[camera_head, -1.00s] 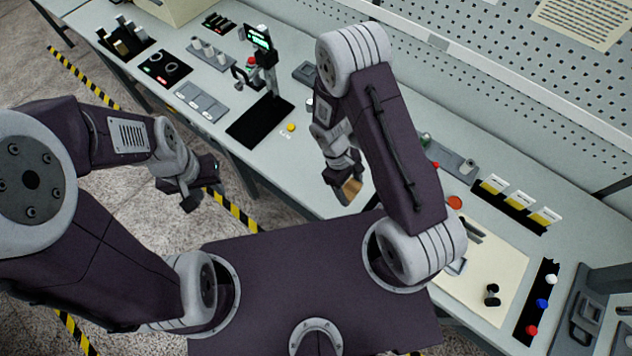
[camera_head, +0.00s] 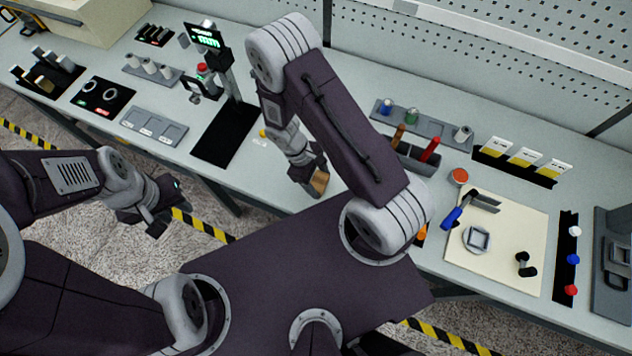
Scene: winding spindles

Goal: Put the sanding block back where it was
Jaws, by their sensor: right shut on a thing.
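The sanding block (camera_head: 320,182) is a small tan and brown block. My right gripper (camera_head: 314,177) is shut on it and holds it near the front edge of the bench, around the middle of the head view. The gripper and wrist hide part of the block. My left gripper (camera_head: 158,212) is off the front of the bench, over the floor, with nothing visible in it. Its finger gap is too unclear to read.
A grey tool holder (camera_head: 415,160) stands behind. A black base with a lit display (camera_head: 205,37) stands left of my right arm. Grey trays lie further left.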

